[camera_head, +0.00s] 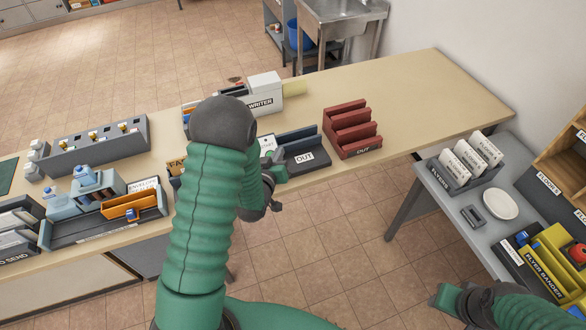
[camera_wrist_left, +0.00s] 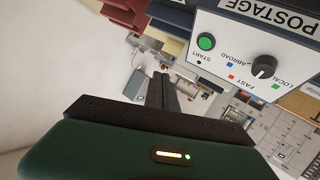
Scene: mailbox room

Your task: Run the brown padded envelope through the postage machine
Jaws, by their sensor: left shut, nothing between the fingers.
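The postage machine (camera_wrist_left: 250,50) shows in the left wrist view, tilted, with a green START button (camera_wrist_left: 206,42) and a black knob (camera_wrist_left: 264,67) among FAST, LOCAL and ABROAD labels. My left gripper (camera_wrist_left: 165,88) is shut and empty, just off the machine's front. In the head view my left arm hides most of the machine; its left gripper (camera_head: 277,176) is beside the dark OUT tray (camera_head: 313,166). I cannot pick out the brown padded envelope for sure; an orange-brown item (camera_head: 133,205) lies in a tray at left. My right gripper (camera_head: 446,298) is low at right, its opening unclear.
A red rack (camera_head: 352,132) labelled OUT stands right of the dark tray. A white WRITER box (camera_head: 263,92) is behind. The table (camera_head: 430,95) is clear at its right end. A grey side table (camera_head: 477,220) holds flyers, a white plate (camera_head: 500,204) and a yellow bander (camera_head: 555,262).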

